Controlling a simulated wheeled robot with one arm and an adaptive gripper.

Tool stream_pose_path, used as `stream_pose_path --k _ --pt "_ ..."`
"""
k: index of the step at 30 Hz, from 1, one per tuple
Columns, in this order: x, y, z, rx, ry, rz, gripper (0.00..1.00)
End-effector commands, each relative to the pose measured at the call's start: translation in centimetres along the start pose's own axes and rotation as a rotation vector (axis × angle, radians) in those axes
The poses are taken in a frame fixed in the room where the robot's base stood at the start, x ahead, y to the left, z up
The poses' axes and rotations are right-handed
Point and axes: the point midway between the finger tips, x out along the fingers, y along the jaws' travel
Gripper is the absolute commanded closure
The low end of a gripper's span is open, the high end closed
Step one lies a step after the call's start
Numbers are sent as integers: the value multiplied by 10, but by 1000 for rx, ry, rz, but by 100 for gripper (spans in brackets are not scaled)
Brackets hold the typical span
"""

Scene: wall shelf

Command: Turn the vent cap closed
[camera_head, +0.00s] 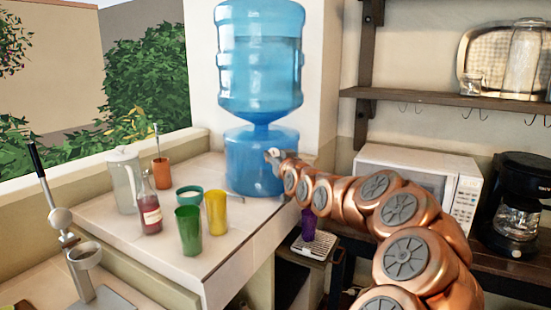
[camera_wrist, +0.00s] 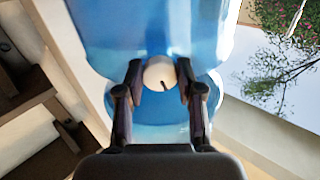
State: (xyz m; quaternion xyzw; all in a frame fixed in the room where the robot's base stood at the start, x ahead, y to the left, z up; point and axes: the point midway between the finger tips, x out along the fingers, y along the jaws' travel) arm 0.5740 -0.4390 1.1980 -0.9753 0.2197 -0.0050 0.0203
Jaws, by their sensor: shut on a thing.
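The vent cap (camera_wrist: 160,76) is a round, cream-white knob with a short dark mark on its face. In the wrist view it sits against the blue water dispenser (camera_wrist: 150,25), between my two dark fingers. My gripper (camera_wrist: 159,68) is shut on the cap, with one finger at each side. In the head view my gripper (camera_head: 274,156) reaches from the right to the water dispenser (camera_head: 262,60), near the narrow neck and lower blue part. The cap is too small and covered there to make out clearly.
A microwave (camera_head: 420,180) and coffee maker (camera_head: 518,210) stand at right, below a shelf (camera_head: 440,101).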

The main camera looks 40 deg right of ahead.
Motion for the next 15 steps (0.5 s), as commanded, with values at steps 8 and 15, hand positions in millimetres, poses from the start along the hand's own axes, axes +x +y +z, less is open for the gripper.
stream_pose_path --k 8,15 --pt "0 -1 1 168 18 -1 98" --pt "0 -2 3 390 23 -4 98"
